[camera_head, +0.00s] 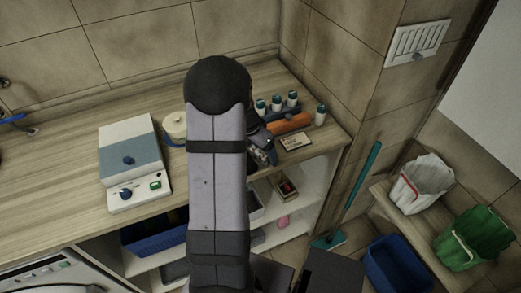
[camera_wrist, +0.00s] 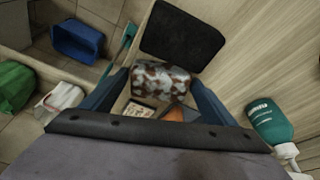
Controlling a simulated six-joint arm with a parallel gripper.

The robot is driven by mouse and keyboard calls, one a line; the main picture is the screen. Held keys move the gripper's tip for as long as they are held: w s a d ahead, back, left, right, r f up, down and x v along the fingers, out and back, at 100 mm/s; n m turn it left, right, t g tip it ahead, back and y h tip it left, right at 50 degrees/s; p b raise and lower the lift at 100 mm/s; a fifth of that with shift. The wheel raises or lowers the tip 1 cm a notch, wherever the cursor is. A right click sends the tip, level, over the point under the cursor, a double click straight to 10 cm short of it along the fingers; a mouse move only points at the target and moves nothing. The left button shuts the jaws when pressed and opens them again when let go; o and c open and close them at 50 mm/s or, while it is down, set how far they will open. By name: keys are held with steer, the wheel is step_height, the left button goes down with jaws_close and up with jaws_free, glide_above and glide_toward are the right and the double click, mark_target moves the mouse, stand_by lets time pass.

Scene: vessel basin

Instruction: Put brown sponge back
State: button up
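The brown sponge (camera_wrist: 160,77), mottled brown and white, sits between the tips of my gripper (camera_wrist: 161,80) in the wrist view. Its sides fill the gap between the two dark blue fingers, and the gripper looks shut on it.
A teal bottle (camera_wrist: 268,121) stands at right. In the head view, small bottles (camera_head: 276,103) and an orange roll (camera_head: 290,123) are at the back right. A white-blue device (camera_head: 130,160) stands left.

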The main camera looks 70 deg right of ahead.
steer(key=shift+r, duration=0.15)
steer(key=shift+w+r, duration=0.1)
steer(key=shift+r, duration=0.45)
steer(key=b+v, duration=0.2)
steer(key=v, duration=0.9)
steer(key=shift+w+a, duration=0.15)
steer(key=shift+a, duration=0.1)
steer(key=w+a+f+n+t+y, duration=0.1)
steer(key=w+a+f+n, duration=0.1)
steer(key=w+a+n, duration=0.55)
steer(key=w+a+f+n, duration=0.2)
steer(key=w+a, duration=0.3)
steer(key=a, duration=0.5)
steer(key=s+a+f+n+y, duration=0.1)
steer(key=a+n, duration=0.5)
steer(key=a, duration=0.6)
steer(key=s+a+f+n+y, duration=0.1)
steer(key=s+a+f+n, duration=0.1)
steer(key=a+n, duration=0.5)
steer(key=a+f, duration=0.1)
steer(key=a, duration=0.4)
steer(key=shift+f, duration=0.2)
steer(key=shift+a, duration=0.1)
